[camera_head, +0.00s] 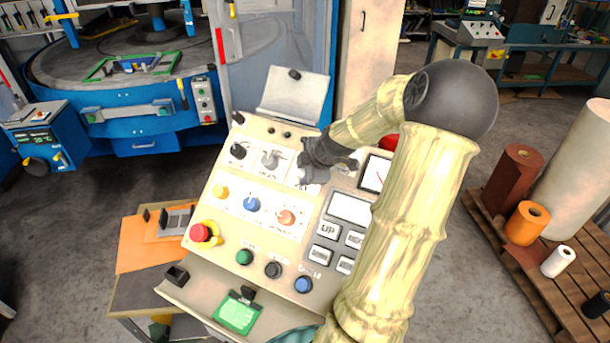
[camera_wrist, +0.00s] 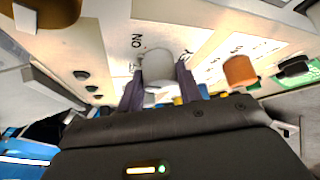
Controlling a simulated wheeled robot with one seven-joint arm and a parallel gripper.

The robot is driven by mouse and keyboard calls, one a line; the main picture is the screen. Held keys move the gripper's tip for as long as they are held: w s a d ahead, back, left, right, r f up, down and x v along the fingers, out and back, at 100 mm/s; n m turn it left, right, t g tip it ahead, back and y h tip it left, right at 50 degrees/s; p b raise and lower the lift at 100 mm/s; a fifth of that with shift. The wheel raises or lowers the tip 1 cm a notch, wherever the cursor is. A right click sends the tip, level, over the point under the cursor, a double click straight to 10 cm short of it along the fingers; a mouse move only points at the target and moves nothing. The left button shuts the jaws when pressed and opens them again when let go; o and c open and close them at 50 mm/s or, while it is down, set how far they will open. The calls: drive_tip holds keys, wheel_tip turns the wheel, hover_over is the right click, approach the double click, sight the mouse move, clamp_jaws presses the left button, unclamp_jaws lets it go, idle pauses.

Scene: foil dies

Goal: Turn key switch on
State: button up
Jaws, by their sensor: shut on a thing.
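The sloped beige control panel (camera_head: 225,185) stands in front of me in the head view. My gripper (camera_head: 312,178) is at its upper middle, right of a grey rotary knob (camera_head: 271,160). In the wrist view, my gripper (camera_wrist: 160,88) has a finger on each side of a pale grey key switch (camera_wrist: 158,66) and is shut on it. An "ON" label (camera_wrist: 137,41) is printed beside the switch. My gripper and wrist hide most of the switch in the head view, and its exact turn angle is hard to tell.
A black knob (camera_head: 238,151), yellow, blue and orange knobs (camera_head: 286,217), and a red emergency button (camera_head: 200,233) share the panel. A gauge (camera_head: 375,173) and push keys (camera_head: 328,231) lie to the right. A raised flap (camera_head: 295,95) stands behind the panel's top edge.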

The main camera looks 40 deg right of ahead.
drive_tip(key=m+t+h+b, duration=0.1)
drive_tip(key=m, duration=0.1)
drive_tip(key=m+t+h+b, duration=0.1)
drive_tip(key=m, duration=0.2)
drive_tip(key=shift+a, duration=0.1)
idle(0.3)
drive_tip(key=o, duration=1)
drive_tip(key=shift+s, duration=0.1)
